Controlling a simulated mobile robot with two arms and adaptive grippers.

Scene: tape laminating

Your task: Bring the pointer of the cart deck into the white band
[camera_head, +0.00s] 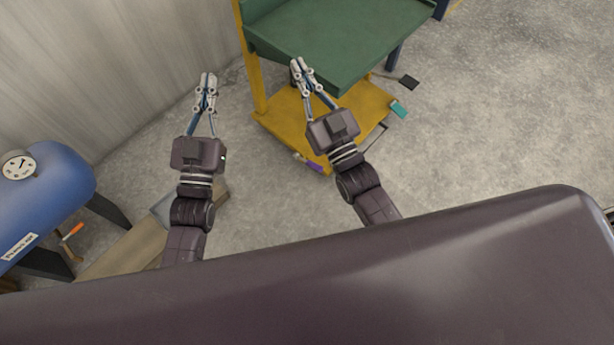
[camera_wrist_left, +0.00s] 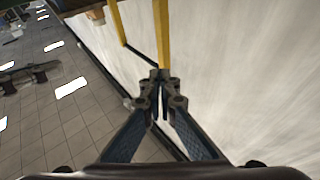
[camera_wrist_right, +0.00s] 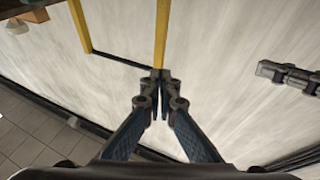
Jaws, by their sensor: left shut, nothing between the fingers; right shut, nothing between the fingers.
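The cart is at the top of the head view, with a green deck (camera_head: 345,40) above a yellow base (camera_head: 275,118). I cannot make out a pointer or white band on it. My left gripper (camera_head: 207,78) is shut and empty, left of the cart in front of the wall. My right gripper (camera_head: 300,66) is shut and empty, overlapping the deck's near edge in the picture; I cannot tell whether it touches. Yellow posts show beyond the fingertips in the left wrist view (camera_wrist_left: 162,35) and the right wrist view (camera_wrist_right: 161,35).
Around the base are a teal pedal (camera_head: 398,109), a black pedal (camera_head: 409,82) and a purple piece (camera_head: 314,167). A blue tank (camera_head: 45,195) with a round gauge (camera_head: 18,166) stands at left, near an orange-handled tool (camera_head: 72,232). Floor at right is clear.

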